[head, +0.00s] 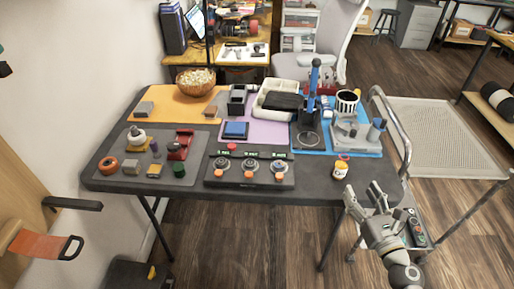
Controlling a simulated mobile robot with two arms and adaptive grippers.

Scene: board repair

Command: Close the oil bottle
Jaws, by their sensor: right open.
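A small white bottle (341,169) with yellow and red markings stands upright near the front right edge of the dark table (310,188). It looks like the oil bottle. It is too small to tell whether a cap is on it or lies beside it. My right gripper (362,195) is open and empty, in front of the table edge, to the right of and below the bottle in the picture. It is apart from the bottle. My left gripper is not in view.
A panel with several round knobs (250,172) lies left of the bottle. A blue mat (312,136) with a stand and a grey fixture (352,132) lies behind it. A grey mat (128,168) with small parts is at the left. A metal rail (392,122) borders the right side.

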